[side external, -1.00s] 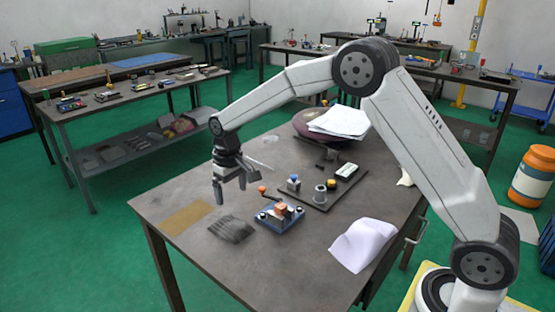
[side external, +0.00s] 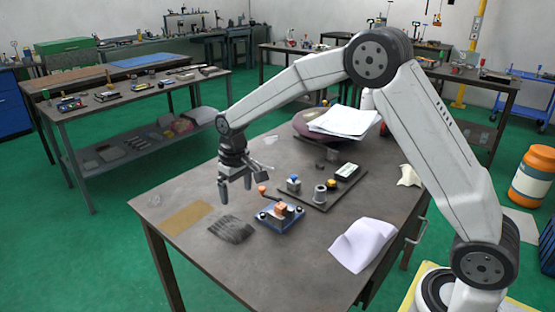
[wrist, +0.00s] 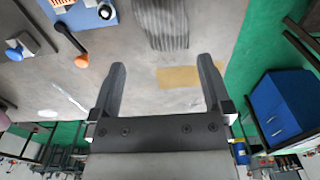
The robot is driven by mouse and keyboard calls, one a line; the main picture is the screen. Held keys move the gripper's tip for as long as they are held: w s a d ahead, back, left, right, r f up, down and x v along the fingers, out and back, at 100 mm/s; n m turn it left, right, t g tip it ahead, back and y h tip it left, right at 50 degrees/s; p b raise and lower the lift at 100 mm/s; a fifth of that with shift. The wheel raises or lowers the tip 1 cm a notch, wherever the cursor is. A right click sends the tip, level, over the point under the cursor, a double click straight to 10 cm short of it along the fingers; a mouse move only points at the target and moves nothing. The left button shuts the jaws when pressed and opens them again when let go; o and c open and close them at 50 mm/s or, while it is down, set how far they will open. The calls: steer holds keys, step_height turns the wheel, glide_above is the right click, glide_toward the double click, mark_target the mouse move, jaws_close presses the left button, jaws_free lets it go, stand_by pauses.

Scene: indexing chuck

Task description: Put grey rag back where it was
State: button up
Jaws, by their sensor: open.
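The grey rag (side external: 232,229), dark and striped, lies flat on the workbench near its front left edge, between a tan rectangle (side external: 187,217) and a blue-based fixture (side external: 280,214). My gripper (side external: 235,193) is open and empty above the bench, apart from the rag. In the wrist view the rag (wrist: 160,22) shows at the top, beyond the open fingers (wrist: 161,65). Its upper end is cut off by the frame. The tan rectangle (wrist: 190,77) is bare and lies partly behind the right finger there.
A white crumpled cloth (side external: 362,245) lies at the right. White papers (side external: 342,121) lie at the back. The bench's left side is mostly clear.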

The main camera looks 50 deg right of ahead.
steer(key=s+d+f+t, duration=0.1)
steer(key=s+t, duration=0.1)
steer(key=s, duration=2)
steer(key=shift+s+d+f, duration=0.4)
